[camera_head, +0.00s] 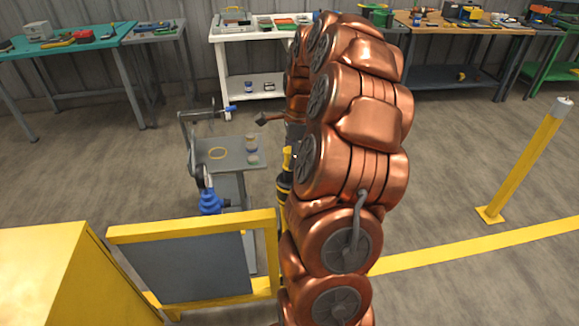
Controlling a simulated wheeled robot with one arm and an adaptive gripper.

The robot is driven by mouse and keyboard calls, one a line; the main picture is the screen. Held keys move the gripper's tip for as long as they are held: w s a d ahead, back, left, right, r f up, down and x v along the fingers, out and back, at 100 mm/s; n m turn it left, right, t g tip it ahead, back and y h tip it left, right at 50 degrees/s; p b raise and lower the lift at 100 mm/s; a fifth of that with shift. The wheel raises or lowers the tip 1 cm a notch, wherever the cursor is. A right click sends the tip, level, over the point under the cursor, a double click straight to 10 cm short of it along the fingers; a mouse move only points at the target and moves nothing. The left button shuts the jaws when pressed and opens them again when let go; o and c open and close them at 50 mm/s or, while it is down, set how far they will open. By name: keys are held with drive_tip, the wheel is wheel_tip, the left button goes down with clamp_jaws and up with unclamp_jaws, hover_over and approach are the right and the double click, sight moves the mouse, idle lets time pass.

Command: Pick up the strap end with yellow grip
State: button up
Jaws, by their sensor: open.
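No strap end with a yellow grip can be told for certain. My gripper (266,119) is mostly hidden behind my copper arm; a dark finger-like part sticks out to the left, above and right of the stand. It is open, with nothing seen in it.
The stand carries a bracket with blue handles (210,200) and small round pieces (252,150). A yellow-framed panel (190,268) and yellow cabinet (60,275) stand in front. Benches line the back wall. A yellow post (525,165) stands right; floor there is clear.

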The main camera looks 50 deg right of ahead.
drive_tip(key=f, duration=0.1)
drive_tip(key=f+p, duration=0.2)
drive_tip(key=f, duration=0.1)
drive_tip(key=shift+w+a, duration=0.1)
drive_tip(key=shift+a, duration=0.2)
drive_tip(key=shift+w+f, duration=0.1)
drive_tip(key=shift+f, duration=0.25)
drive_tip(key=shift+c, duration=0.2)
clamp_jaws()
